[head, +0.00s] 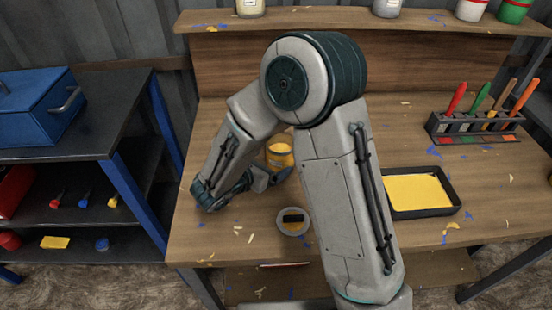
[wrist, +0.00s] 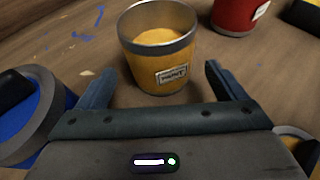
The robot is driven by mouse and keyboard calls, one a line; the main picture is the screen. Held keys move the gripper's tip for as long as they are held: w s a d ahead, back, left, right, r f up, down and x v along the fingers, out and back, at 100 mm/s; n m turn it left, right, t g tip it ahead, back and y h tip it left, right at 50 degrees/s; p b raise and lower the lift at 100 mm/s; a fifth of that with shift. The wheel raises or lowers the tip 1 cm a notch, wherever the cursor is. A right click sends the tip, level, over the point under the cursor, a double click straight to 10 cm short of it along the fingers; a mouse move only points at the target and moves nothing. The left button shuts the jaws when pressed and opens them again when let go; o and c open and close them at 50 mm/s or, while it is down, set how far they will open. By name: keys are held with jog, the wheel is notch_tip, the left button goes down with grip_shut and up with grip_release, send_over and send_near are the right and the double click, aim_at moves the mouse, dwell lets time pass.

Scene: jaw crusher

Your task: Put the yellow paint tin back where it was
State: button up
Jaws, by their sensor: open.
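The yellow paint tin (head: 280,156) stands upright on the workbench, partly hidden behind my arm in the head view. In the wrist view the tin (wrist: 160,62) shows its open top, yellow paint inside and a PAINT label. My gripper (wrist: 155,80) is open and empty, with its fingers spread and pointing towards the tin. The tin appears just ahead of the fingertips, roughly centred between them. In the head view my gripper (head: 268,180) is low over the bench beside the tin.
A raised back shelf (head: 320,17) holds several tins, with a bare stretch near its middle. A paint tray (head: 455,205) and brush holder (head: 475,126) are to the right.

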jog(key=v, duration=0.7)
jog(key=shift+s+a, duration=0.15)
jog(key=shift+s, duration=0.1)
jog(key=s+d+r+m+g+h, duration=0.1)
jog(key=s+d+r+m+g, duration=0.2)
jog(key=d+m, duration=0.35)
jog(key=s+d+r+m+g, duration=0.1)
jog(key=s+d+m+g, duration=0.2)
jog(key=d+m+g, duration=0.35)
jog(key=s+d+r+m+t+y, duration=0.1)
jog(key=s+d+r+m+y, duration=0.1)
jog(key=s+m+y, duration=0.2)
jog(key=s+d+r+m+y, duration=0.1)
jog(key=s+d+m+y, duration=0.2)
jog(key=m, duration=0.8)
jog(key=s+y, duration=0.1)
jog(key=y, duration=0.1)
jog(key=shift+r+t+y, duration=0.35)
jog(key=shift+r+y, duration=0.05)
jog(key=p+v, duration=0.2)
jog(key=w+p+v, duration=0.1)
jog(key=p+v, duration=0.1)
jog(key=v, duration=0.1)
jog(key=shift+d+r+p, duration=0.1)
jog(key=shift+r+p, duration=0.15)
jog(key=shift+p, duration=0.15)
